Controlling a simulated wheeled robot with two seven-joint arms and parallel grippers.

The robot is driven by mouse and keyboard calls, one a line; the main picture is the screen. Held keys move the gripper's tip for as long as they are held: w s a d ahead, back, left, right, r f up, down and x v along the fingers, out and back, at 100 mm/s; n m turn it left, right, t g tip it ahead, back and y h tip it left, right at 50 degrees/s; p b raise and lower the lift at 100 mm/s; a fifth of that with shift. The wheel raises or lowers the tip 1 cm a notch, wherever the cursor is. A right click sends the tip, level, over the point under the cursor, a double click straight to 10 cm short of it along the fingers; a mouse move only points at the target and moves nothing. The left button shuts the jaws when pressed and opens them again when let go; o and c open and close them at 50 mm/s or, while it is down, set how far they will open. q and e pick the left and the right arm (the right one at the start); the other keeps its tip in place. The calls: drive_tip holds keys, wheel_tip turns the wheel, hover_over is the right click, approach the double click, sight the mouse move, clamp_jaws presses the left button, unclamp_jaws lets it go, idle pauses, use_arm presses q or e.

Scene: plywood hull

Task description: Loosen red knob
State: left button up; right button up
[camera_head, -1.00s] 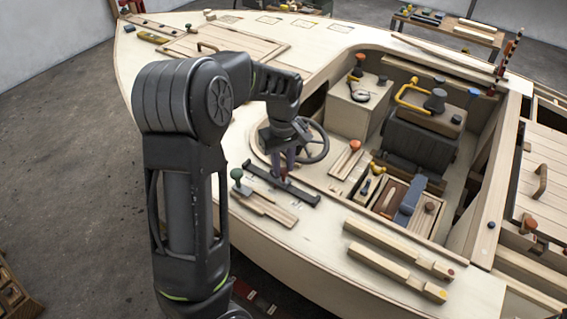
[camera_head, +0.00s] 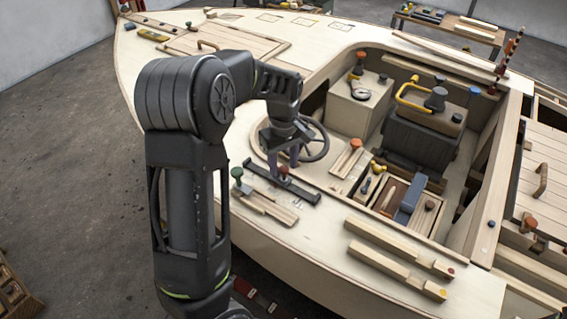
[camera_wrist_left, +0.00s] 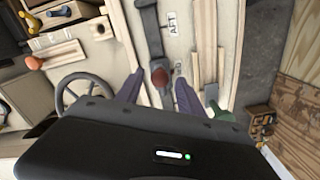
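The red knob (camera_head: 284,170) sits on a dark metal bar (camera_head: 300,189) that lies on the pale plywood side deck. My left gripper (camera_head: 284,162) is over the knob with its fingers pointing down. In the left wrist view the red knob (camera_wrist_left: 159,76) shows between the two purple fingertips (camera_wrist_left: 159,82), with a gap on each side. The fingers are open and hold nothing. How far down they reach beside the knob I cannot tell. My right gripper is in neither view.
A green knob (camera_head: 237,172) stands close by, at the bar's left end. A steering wheel (camera_head: 314,142) is just behind my gripper. Wooden strips (camera_head: 265,207) lie on the deck in front. An orange-topped knob (camera_head: 356,144) is to the right.

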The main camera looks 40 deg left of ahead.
sight(283, 167)
use_arm(q)
drive_tip(key=shift+r, duration=0.1)
wheel_tip(283, 167, up, 8)
drive_tip(key=shift+f+b, duration=0.1)
drive_tip(key=shift+b, duration=0.2)
idle(0.3)
idle(0.4)
